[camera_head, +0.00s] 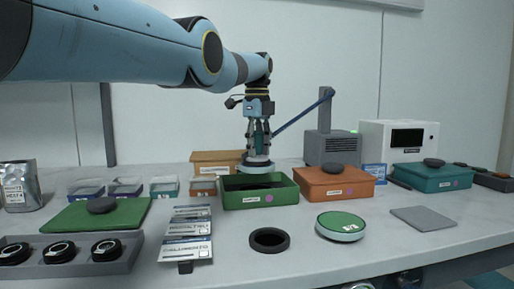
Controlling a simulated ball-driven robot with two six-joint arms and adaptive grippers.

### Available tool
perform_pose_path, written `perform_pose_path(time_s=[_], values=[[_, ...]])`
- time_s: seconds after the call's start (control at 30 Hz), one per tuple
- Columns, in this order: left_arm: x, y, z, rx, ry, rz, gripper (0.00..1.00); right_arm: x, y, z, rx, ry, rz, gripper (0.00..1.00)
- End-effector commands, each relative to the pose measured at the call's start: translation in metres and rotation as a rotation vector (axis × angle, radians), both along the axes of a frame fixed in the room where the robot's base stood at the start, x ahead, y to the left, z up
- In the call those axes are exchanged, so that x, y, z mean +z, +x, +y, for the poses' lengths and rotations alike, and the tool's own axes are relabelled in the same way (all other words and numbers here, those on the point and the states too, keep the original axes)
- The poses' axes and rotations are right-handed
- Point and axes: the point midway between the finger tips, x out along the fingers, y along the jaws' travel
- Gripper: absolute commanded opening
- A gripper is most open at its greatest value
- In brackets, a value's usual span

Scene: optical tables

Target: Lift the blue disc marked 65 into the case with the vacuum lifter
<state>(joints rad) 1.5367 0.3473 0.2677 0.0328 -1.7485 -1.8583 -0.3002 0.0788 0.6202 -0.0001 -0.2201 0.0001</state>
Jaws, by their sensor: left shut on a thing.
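My left gripper (258,132) points straight down at the back middle. It is shut on the vacuum lifter, whose blue hose (300,112) runs right to a grey pump unit (331,147). A pale round disc with a bluish rim (257,167) hangs level below the gripper, over the back of the open green case (261,200). I cannot read a number on it or tell whether it touches the case. The inside of the case looks dark. My right gripper is not in view.
A green-topped disc (341,225) and a black ring (269,239) lie in front of the case. An orange case (334,185) and a teal case (432,179) stand right. Labelled packets (187,235), a green lid (97,216) and a grey tray (70,265) lie left.

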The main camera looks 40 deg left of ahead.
Motion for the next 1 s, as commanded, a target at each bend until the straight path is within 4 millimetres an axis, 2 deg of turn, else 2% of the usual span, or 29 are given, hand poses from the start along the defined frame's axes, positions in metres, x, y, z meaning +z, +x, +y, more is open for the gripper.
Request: perform_pose_path(time_s=[0.27, 1.0], values=[[-0.003, 0.0, 0.0, 0.0, 0.0, -0.002, 0.0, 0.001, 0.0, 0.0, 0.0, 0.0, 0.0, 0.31], [-0.044, 0.001, 0.0, 0.0, 0.001, -0.002, 0.0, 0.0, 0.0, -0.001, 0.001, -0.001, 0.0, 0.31]])
